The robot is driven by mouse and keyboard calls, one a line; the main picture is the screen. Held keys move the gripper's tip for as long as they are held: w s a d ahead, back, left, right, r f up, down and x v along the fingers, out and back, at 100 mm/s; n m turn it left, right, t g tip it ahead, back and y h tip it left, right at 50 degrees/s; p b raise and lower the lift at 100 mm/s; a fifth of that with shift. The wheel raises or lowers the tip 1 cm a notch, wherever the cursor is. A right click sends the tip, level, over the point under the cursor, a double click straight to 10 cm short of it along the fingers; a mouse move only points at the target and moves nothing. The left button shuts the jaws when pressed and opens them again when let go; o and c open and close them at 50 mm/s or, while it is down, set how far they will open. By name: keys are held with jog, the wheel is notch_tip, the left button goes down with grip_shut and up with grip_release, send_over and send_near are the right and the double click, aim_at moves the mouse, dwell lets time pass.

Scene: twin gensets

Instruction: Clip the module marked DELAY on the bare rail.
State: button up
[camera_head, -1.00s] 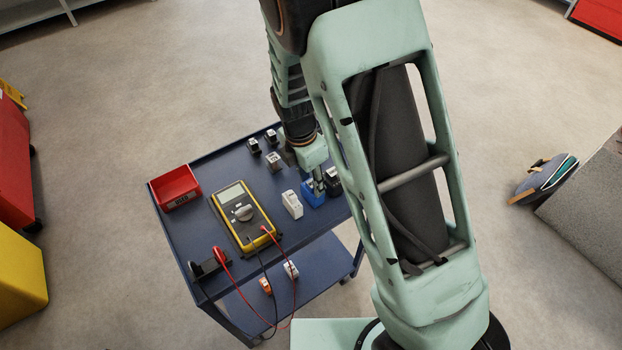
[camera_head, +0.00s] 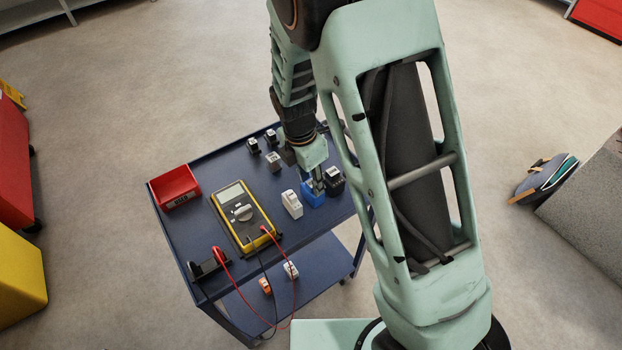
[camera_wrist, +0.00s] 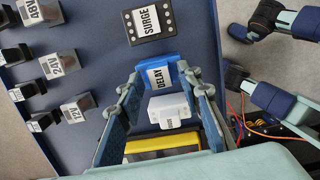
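The blue module marked DELAY (camera_wrist: 158,74) sits on the cart top; it also shows in the head view (camera_head: 312,196), partly hidden by my gripper. My gripper (camera_wrist: 162,78) points down at it, with one finger on each side of the module. The fingers are apart, and I see no clear contact with its sides. In the head view my gripper (camera_head: 317,180) is just above the module. I cannot make out a bare rail in either view.
A black SURGE module (camera_wrist: 149,20) and a white module (camera_wrist: 169,110) flank the blue one closely. A yellow multimeter (camera_head: 243,216) with leads, a red bin (camera_head: 175,187) and several voltage-marked modules (camera_wrist: 62,66) share the cart. A lower shelf (camera_head: 300,285) holds small parts.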

grip_shut()
jog(key=shift+r+p, duration=1)
jog(key=shift+r, duration=0.55)
jog(key=shift+r, duration=0.1)
jog(key=shift+r+p, duration=1.75)
jog(key=shift+r, duration=0.65)
